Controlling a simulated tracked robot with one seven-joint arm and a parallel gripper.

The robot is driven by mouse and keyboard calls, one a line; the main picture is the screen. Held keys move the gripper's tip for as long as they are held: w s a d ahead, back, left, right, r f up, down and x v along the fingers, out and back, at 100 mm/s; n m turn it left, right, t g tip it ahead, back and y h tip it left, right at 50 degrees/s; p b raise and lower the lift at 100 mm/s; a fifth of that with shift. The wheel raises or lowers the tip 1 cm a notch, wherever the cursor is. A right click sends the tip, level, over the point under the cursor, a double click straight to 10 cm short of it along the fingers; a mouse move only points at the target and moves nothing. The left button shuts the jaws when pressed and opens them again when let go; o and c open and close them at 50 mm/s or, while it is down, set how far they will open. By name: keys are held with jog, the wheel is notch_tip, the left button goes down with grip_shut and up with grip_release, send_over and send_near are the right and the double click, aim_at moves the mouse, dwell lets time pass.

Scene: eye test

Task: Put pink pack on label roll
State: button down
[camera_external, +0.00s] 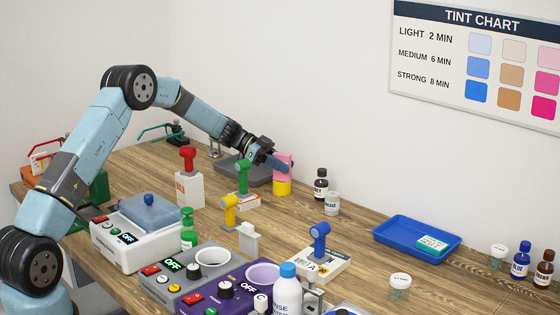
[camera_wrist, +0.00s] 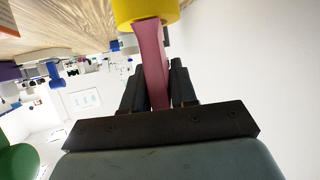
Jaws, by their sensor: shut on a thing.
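My gripper (camera_external: 279,164) is shut on the pink pack (camera_external: 284,160), holding it upright. The yellow label roll (camera_external: 282,188) stands on the wooden bench directly under the pack. In the external view the pack's lower edge meets the top of the roll. In the wrist view my gripper (camera_wrist: 157,88) has its dark fingers on both sides of the pink pack (camera_wrist: 151,50), and the pack's far end reaches the yellow roll (camera_wrist: 145,10). I cannot tell whether the pack's full weight rests on the roll.
A dark bottle (camera_external: 321,185) and a white-lidded jar (camera_external: 332,203) stand right of the roll. A green-handled tool (camera_external: 243,176) and a grey tray (camera_external: 238,168) are to its left.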

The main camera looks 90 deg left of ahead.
jog(key=shift+f, duration=0.1)
jog(key=c, duration=0.9)
grip_release()
jog(key=v, duration=1.2)
jog(key=shift+a, duration=0.1)
